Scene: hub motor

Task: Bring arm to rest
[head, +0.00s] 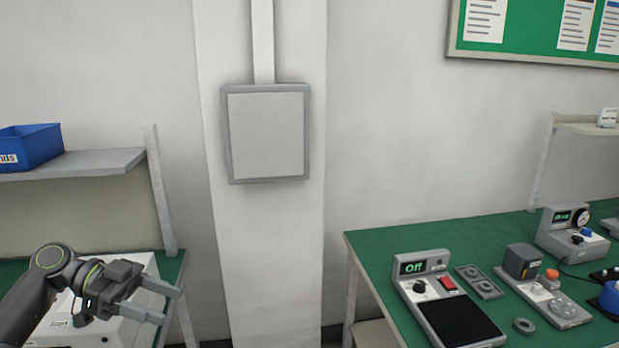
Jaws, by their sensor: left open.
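My left gripper (166,302) is at the lower left of the head view, its two grey fingers apart and pointing right. It is open with nothing between the fingers. It is in front of a white box-shaped device (112,328) on the left bench, and I cannot tell how far apart they are. My left arm comes in from the left edge. My right gripper does not show.
A green-topped bench (400,236) at the right holds a device reading "Off" (430,290) and several motor parts. A blue bin (30,146) sits on the left shelf (90,163). A wall pillar with a grey panel (266,134) stands between the benches.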

